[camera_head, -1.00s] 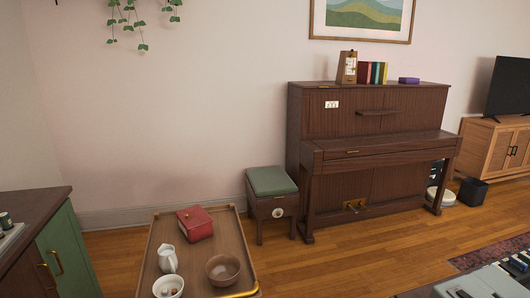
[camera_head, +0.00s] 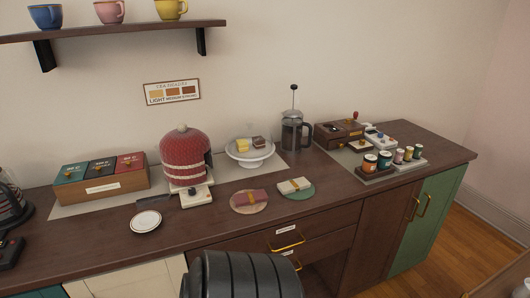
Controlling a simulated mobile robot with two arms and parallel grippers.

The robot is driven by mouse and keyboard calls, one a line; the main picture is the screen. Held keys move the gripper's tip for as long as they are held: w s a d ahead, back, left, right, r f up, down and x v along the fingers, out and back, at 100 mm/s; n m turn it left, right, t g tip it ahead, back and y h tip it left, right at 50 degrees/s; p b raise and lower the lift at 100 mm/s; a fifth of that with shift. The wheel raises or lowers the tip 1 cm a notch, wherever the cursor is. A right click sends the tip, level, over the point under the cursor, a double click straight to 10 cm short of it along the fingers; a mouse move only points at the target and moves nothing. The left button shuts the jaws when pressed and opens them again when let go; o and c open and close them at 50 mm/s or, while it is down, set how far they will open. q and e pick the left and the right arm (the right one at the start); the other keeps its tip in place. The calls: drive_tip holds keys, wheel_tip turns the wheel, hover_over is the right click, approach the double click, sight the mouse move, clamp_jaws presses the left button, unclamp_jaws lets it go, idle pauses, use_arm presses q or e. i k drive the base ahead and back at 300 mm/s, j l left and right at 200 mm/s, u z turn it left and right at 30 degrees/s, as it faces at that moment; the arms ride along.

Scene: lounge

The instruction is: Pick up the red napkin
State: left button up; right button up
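The red napkin (camera_head: 251,197) lies folded on a round tan mat (camera_head: 238,209) near the front edge of the dark wood counter (camera_head: 330,208), with a small yellowish band across it. A cream napkin (camera_head: 294,185) lies on a green round mat (camera_head: 299,196) just right of it. Neither of my grippers is in view.
A white plate (camera_head: 146,222) and a red domed cover (camera_head: 184,155) are left of the napkin. A cake stand (camera_head: 249,158) and a French press (camera_head: 292,133) stand behind. A dark ribbed form (camera_head: 240,276) rises below the counter.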

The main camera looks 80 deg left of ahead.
sight(245, 199)
drive_tip(key=u, duration=2.65)
